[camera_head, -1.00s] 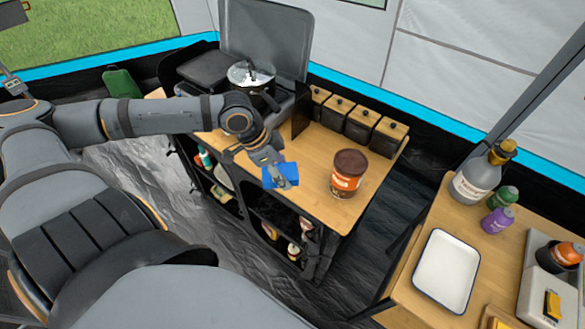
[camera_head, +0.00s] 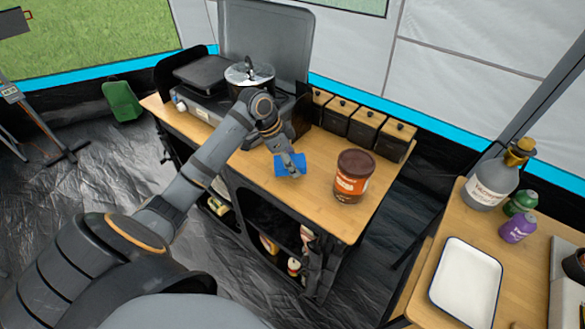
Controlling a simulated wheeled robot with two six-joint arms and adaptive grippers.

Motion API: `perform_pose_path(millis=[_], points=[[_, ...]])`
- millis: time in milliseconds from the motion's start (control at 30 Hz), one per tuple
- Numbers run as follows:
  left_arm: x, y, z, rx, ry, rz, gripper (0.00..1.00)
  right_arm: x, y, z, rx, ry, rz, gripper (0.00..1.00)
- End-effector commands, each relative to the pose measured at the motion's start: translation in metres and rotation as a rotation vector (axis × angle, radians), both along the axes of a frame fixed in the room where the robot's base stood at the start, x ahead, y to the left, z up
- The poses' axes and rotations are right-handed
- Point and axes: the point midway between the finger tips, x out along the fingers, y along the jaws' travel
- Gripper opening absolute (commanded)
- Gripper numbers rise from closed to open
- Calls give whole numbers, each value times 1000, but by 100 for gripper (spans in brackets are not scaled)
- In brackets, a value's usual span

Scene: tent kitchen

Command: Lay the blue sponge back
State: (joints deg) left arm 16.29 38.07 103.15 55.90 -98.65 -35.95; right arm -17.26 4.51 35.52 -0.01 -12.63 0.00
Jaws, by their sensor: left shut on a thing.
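The blue sponge (camera_head: 284,167) is between the fingers of my left gripper (camera_head: 291,168), over the wooden top of the kitchen unit (camera_head: 320,210). My left gripper is shut on it and points down. The sponge is left of the brown tub with the dark lid. I cannot tell whether the sponge touches the wood. My right gripper is not in view.
The brown tub (camera_head: 351,184) stands right of the sponge. Several black boxes with wooden lids (camera_head: 366,128) line the back edge. A pot (camera_head: 249,78) sits on the stove at the left. A white tray (camera_head: 466,283) and bottles (camera_head: 489,180) are on the right table.

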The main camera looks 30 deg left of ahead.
Motion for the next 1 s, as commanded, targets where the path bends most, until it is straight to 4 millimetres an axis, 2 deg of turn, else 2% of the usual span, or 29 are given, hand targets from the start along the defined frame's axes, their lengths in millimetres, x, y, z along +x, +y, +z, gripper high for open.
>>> perform_pose_path(millis=[167,400,733,767,900,1000], points=[[3,1,-4,-2,-1,0,6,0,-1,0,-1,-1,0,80],[5,2,-37,-1,3,0,6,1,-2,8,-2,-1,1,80],[5,2,-41,0,1,0,6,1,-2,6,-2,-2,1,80],[5,2,-41,1,0,-1,59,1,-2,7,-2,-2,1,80],[5,2,-41,0,0,-1,78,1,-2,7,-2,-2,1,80],[5,2,-41,0,0,-1,79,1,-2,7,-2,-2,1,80]])
